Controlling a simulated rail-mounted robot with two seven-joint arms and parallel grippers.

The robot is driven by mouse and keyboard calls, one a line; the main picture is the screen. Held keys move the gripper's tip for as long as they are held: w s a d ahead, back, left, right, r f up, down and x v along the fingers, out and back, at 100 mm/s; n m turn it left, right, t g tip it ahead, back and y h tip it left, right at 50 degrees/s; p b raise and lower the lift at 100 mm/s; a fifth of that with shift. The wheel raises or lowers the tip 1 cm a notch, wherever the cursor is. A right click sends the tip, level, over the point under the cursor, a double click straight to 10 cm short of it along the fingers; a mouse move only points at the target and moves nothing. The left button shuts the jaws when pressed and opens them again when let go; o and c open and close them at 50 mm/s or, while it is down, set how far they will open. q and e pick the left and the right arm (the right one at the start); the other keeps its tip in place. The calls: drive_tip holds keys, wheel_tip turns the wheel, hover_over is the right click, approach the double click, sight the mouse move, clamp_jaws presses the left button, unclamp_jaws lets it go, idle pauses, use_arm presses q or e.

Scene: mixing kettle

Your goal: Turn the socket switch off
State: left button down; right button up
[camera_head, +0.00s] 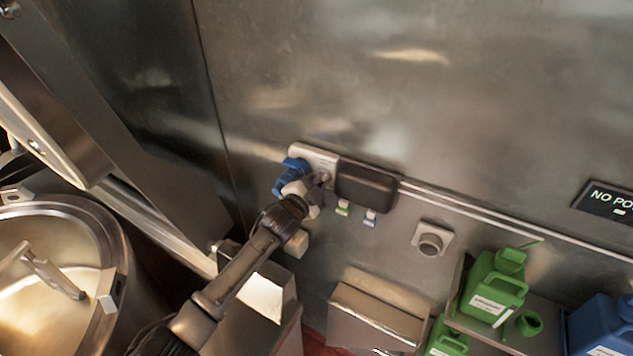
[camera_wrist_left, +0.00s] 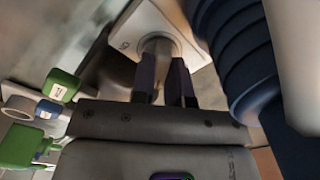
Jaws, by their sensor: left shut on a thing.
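The socket unit is a pale plate (camera_head: 312,154) on the metal wall, left of the picture's middle in the head view. Its switch is a grey knob (camera_wrist_left: 157,47) in the wrist view, standing out from the white plate (camera_wrist_left: 142,24). My left gripper (camera_head: 318,184) reaches the plate from below. Its two dark fingers (camera_wrist_left: 163,82) are closed around the knob's sides, and the knob's outer end is partly hidden between them. A blue plug (camera_head: 289,175) sits at the plate's left side. Its thick blue ribbed body (camera_wrist_left: 232,45) stands close to the fingers in the wrist view. My right gripper is in neither view.
A dark box (camera_head: 366,188) adjoins the socket's right side, with green and blue tags (camera_head: 342,208) below. A round wall fitting (camera_head: 430,243) is further right. Green jugs (camera_head: 489,294) stand on a shelf at lower right. A large kettle (camera_head: 55,265) fills the lower left.

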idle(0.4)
use_arm(q)
drive_tip(key=c, duration=1.1)
unclamp_jaws()
drive_tip(key=b+v, duration=0.1)
drive_tip(key=v, duration=1.2)
drive_tip(key=shift+s+a, duration=0.2)
drive_tip(key=shift+s, duration=0.15)
